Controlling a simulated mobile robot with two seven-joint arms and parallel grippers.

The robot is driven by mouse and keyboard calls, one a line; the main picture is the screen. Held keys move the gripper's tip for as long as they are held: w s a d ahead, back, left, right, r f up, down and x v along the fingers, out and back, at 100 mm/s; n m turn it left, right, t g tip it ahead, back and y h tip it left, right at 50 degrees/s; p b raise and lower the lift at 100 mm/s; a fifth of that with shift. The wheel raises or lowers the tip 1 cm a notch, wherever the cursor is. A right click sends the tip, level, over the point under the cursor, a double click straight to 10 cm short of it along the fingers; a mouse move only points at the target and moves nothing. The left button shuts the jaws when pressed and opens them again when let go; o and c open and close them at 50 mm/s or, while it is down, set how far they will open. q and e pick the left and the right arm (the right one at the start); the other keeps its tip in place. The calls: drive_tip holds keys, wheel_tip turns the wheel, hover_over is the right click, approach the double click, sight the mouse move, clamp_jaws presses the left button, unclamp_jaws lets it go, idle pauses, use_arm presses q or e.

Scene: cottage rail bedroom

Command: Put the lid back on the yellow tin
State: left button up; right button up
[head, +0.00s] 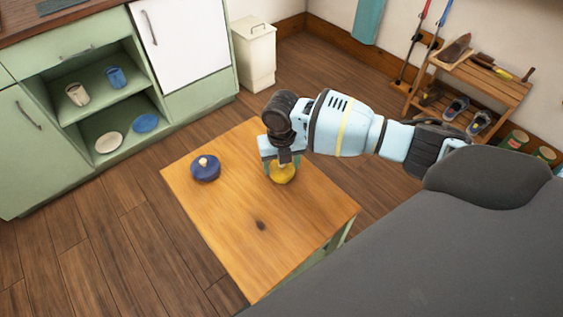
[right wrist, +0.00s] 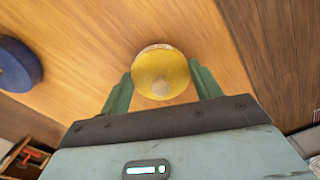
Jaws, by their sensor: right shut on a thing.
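A round yellow piece (head: 283,174) shows under my right gripper (head: 280,158), over the wooden table. In the right wrist view the yellow piece (right wrist: 162,72) sits between the two green fingers, with a pale, knob-like spot near its middle. It looks like the yellow lid, and my right gripper (right wrist: 162,92) is shut on it. A pale edge shows at its far side. I cannot tell the tin apart from the lid, or whether the two touch. My left gripper is not in view.
A dark blue round tin with a pale knob (head: 205,168) stands to the left on the wooden table (head: 235,235); it also shows in the right wrist view (right wrist: 17,64). The table's front half is clear. A green cabinet (head: 95,60), a cream bin (head: 254,55) and a shoe rack (head: 480,80) stand beyond.

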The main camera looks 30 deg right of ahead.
drive_tip(key=shift+f, duration=0.1)
idle(0.6)
drive_tip(key=o, duration=1)
drive_tip(key=shift+o, duration=0.2)
wheel_tip(320, 180, up, 8)
drive_tip(key=shift+f+p, duration=0.1)
drive_tip(key=shift+p, duration=0.6)
